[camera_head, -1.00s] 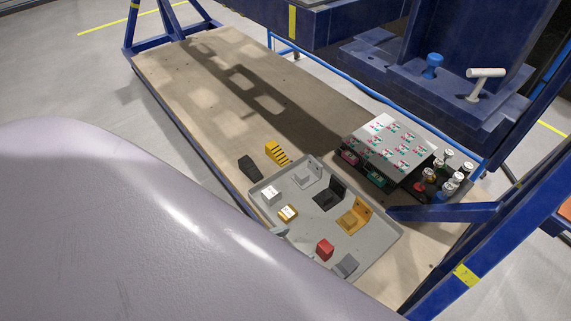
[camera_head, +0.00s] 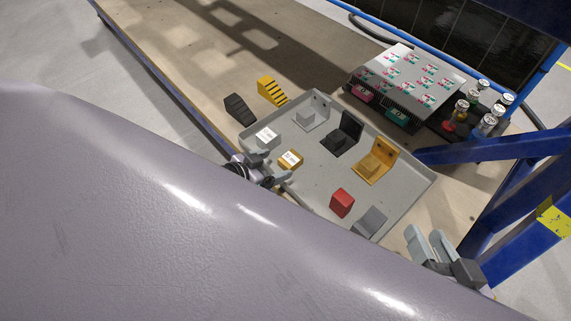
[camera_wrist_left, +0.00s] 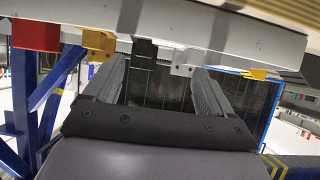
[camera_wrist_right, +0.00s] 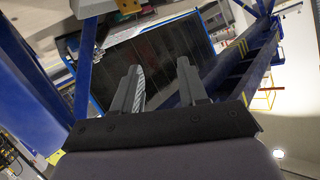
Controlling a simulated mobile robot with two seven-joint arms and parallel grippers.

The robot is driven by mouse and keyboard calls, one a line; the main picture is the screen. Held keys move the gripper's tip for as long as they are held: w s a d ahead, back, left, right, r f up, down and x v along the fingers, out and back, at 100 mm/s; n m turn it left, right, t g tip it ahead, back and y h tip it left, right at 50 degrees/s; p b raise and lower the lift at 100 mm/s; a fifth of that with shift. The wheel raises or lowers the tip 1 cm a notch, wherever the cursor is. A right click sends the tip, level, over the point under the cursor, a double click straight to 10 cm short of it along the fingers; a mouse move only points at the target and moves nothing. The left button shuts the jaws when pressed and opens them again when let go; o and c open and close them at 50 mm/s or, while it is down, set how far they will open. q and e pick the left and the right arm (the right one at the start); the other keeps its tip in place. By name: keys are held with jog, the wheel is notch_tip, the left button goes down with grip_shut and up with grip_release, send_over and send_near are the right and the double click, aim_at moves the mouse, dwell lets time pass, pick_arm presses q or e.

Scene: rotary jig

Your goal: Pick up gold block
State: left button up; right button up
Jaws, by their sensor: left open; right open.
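A small gold block (camera_head: 289,160) with a white top label sits in the grey tray (camera_head: 312,200) near its left side. My left gripper (camera_head: 267,168) is open and empty at the tray's left edge, just left of the gold block and close to it; contact cannot be told. In the left wrist view, its spread fingers (camera_wrist_left: 157,75) point towards the tray side, where a gold piece (camera_wrist_left: 98,43) shows; I cannot tell whether it is the block. My right gripper (camera_head: 430,243) is open and empty beyond the tray's lower right corner.
The tray also holds a white-labelled block (camera_head: 266,137), a red block (camera_head: 342,202), a grey wedge (camera_head: 370,221) and gold (camera_head: 375,164), black (camera_head: 343,137) and grey brackets (camera_head: 313,112). A button box (camera_head: 405,85) stands behind. A blue beam (camera_head: 470,150) rises at right.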

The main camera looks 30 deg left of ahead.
aim_at(289, 160)
pick_arm(q)
jog(key=shift+w+a+f+b, duration=0.3)
jog(key=shift+w+a+f, duration=0.15)
jog(key=shift+f, duration=0.1)
jog(key=shift+w+d+f, duration=0.1)
jog(key=shift+w+f, duration=0.1)
jog(key=shift+w, duration=0.1)
jog(key=b+x, duration=0.4)
jog(key=x, duration=0.1)
jog(key=shift+d+f, duration=0.1)
jog(key=shift+f, duration=0.2)
jog(key=shift+w+d+f, duration=0.1)
jog(key=shift+w+d, duration=0.05)
jog(key=shift+w, duration=0.2)
pick_arm(e)
jog(key=shift+s+d+f+n+t+h, duration=0.15)
jog(key=shift+d+n+t, duration=0.25)
jog(key=shift+d+t, duration=0.15)
jog(key=shift+s+d+f+n+t+h, duration=0.1)
jog(key=shift+s+d+n+t+h, duration=0.05)
jog(key=shift+d+n+t, duration=0.4)
pick_arm(q)
jog(key=shift+c, duration=0.3)
grip_shut()
